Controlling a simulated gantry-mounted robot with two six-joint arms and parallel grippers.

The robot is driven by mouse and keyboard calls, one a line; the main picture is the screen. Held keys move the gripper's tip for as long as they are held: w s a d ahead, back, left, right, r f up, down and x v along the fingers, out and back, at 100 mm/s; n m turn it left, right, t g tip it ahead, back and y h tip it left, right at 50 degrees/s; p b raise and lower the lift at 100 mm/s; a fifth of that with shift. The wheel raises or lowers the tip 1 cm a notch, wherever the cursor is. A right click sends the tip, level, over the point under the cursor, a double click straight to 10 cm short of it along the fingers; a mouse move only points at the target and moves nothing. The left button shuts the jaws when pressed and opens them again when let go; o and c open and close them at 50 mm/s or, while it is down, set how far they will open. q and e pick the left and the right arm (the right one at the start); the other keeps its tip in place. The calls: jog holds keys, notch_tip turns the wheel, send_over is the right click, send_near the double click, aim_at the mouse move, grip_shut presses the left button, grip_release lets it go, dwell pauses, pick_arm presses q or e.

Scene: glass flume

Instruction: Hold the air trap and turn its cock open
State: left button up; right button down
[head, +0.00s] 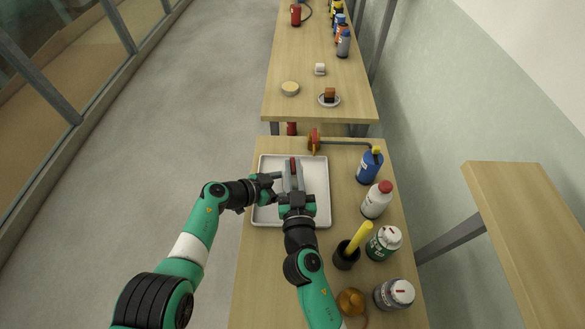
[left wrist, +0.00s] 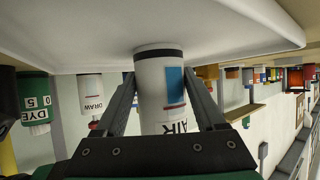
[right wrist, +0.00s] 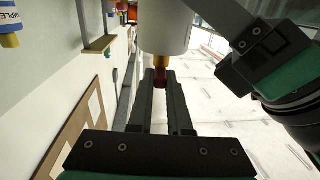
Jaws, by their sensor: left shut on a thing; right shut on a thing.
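The air trap (left wrist: 155,80) is a white cylinder with a dark band at its end, a blue patch and lettering. My left gripper (left wrist: 163,105) is shut around its body, one finger on each side. The banded end is close to the white tray (left wrist: 70,40); I cannot tell whether they touch. In the right wrist view the trap's white body (right wrist: 163,28) has a brass stem and the dark red cock handle (right wrist: 159,82). My right gripper (right wrist: 160,90) is shut on that handle. In the head view both grippers meet over the tray (head: 263,216).
Right of the tray stand a blue bottle (head: 369,167), a white red-capped bottle (head: 376,202), a black cup (head: 346,256) with a yellow item, and several jars. A red item with a grey rod (head: 345,144) lies behind the tray. A second table (head: 310,105) stands beyond.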

aim_at(294, 170)
jog(key=shift+f, duration=0.15)
jog(key=c, duration=0.8)
grip_release()
jog(key=shift+s, duration=0.1)
jog(key=shift+c, duration=0.2)
notch_tip(294, 170, up, 10)
jog(key=shift+r, duration=0.1)
